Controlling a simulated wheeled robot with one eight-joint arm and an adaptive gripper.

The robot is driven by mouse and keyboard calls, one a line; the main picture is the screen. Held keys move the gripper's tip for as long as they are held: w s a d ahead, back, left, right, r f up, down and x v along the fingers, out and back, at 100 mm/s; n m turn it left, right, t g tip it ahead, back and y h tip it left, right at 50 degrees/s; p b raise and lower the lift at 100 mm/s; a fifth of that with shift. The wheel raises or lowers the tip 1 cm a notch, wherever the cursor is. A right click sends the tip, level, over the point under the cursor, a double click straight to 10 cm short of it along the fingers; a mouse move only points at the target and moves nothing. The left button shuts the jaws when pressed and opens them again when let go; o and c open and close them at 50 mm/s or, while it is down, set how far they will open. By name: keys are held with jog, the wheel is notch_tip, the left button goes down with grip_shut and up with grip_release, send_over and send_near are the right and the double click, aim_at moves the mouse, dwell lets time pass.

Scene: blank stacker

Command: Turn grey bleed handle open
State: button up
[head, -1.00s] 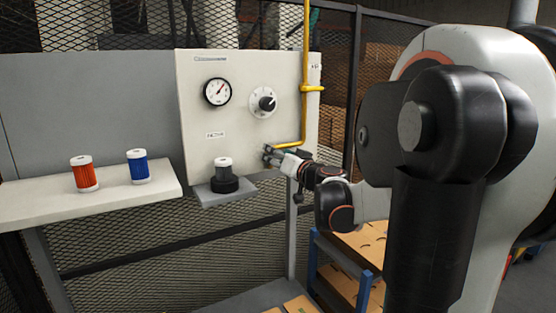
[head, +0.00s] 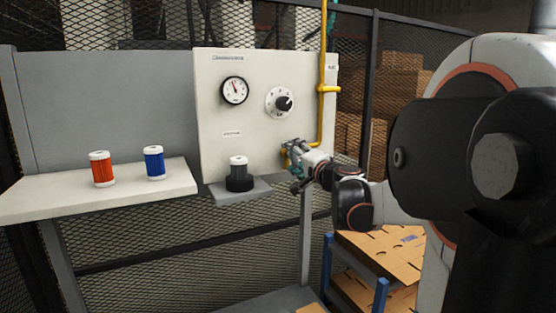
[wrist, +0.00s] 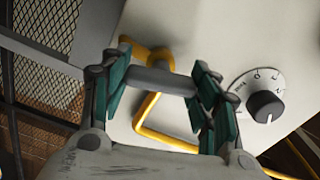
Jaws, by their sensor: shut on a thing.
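The grey bleed handle (wrist: 163,83) is a short grey bar on a yellow fitting (wrist: 160,58) in the wrist view. It lies crosswise between the teal-padded fingers of my gripper (wrist: 158,88), which is shut on it. In the head view my gripper (head: 296,153) is at the lower right of the cream panel (head: 213,147), by the bottom of the yellow pipe (head: 322,60). There the handle is mostly hidden by the fingers.
A white-topped dark filter holder (head: 239,180) stands on a small ledge below. Red (head: 102,169) and blue (head: 154,163) canisters stand on the left shelf (head: 60,200).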

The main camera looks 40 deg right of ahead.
jog(key=shift+f+m, duration=0.1)
jog(key=shift+m, duration=1.4)
jog(key=shift+b, duration=0.3)
jog(key=o, duration=1.1)
jog(key=shift+s, duration=0.1)
